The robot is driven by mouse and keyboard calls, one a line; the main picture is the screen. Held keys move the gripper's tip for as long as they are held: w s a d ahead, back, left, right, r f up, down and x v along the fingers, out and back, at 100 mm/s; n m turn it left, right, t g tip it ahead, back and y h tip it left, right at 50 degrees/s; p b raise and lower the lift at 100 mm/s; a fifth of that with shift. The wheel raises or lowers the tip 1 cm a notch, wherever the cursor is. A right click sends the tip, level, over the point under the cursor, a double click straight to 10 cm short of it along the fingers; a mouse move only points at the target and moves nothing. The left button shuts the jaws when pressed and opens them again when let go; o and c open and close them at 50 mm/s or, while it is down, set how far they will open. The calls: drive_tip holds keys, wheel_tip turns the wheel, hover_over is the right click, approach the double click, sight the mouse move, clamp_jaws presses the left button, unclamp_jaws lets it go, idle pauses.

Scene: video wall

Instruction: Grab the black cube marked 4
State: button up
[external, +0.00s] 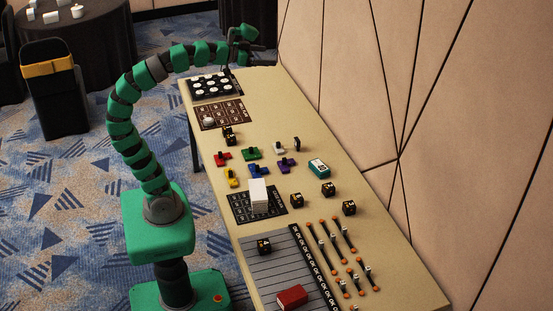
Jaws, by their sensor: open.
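Several small black cubes with gold markings are on the long table (375,252). Three of them, a left cube (297,200), a far cube (328,189) and a right cube (349,208), stand near the middle. Another cube (264,245) is on the grey lined mat, and black cube shapes (229,136) stand by the brown mat. The markings are too small to tell which cube bears the 4. My gripper (258,46) is open, raised over the far end of the table near the wall, well away from these cubes. Nothing shows in it.
A black tray with white round pieces (210,84) is below my arm. Coloured pieces (251,153), a white stack (259,195), a teal box (318,167), a red block (292,296) and orange-ended links (345,238) crowd the table. The panelled wall (450,130) borders its right side.

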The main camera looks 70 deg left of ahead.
drive_tip(key=c, duration=0.7)
drive_tip(key=shift+w+f, duration=0.1)
